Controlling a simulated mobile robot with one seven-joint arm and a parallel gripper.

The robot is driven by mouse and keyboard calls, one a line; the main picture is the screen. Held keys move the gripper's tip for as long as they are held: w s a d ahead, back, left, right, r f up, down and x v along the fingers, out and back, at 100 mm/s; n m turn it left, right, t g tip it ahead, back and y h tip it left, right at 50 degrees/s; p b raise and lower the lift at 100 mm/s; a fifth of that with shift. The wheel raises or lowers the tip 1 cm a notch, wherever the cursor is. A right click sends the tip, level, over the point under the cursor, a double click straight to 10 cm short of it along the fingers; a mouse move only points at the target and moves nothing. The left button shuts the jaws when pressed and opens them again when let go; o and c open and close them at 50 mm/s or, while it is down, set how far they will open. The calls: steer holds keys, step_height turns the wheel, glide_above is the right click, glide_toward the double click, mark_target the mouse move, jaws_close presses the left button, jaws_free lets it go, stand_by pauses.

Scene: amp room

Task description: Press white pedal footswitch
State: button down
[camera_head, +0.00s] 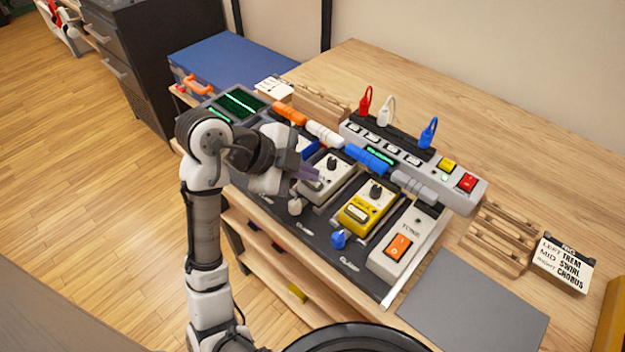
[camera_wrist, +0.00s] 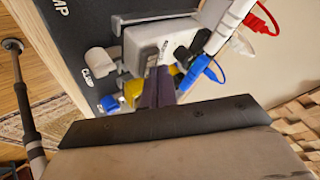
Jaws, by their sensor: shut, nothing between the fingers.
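The white pedal (camera_head: 338,172) stands in the pedalboard row between a blue pedal and the yellow pedal (camera_head: 364,209). It has a dark knob on top and a grey footswitch (camera_wrist: 145,58) at its front end. My gripper (camera_head: 314,174) is shut and empty, its dark purple fingers pointing at the white pedal's front part. In the wrist view the shut fingers (camera_wrist: 158,82) reach the edge of the footswitch and hide part of it. I cannot tell whether they touch it or whether it is pressed down.
A tone box (camera_head: 403,243) with an orange switch stands at the row's right end. Behind the row, a power strip (camera_head: 410,158) carries red, white and blue plugs. Coloured cable connectors lie between. A grey mat (camera_head: 478,305) lies bare at the right.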

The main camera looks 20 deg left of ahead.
mark_target(306, 182)
steer(key=shift+f+b, duration=0.3)
stand_by(0.5)
steer(key=shift+r+p, duration=0.6)
steer(key=shift+r, duration=0.3)
steer(key=shift+r+p, duration=1.85)
steer(key=shift+r, duration=0.7)
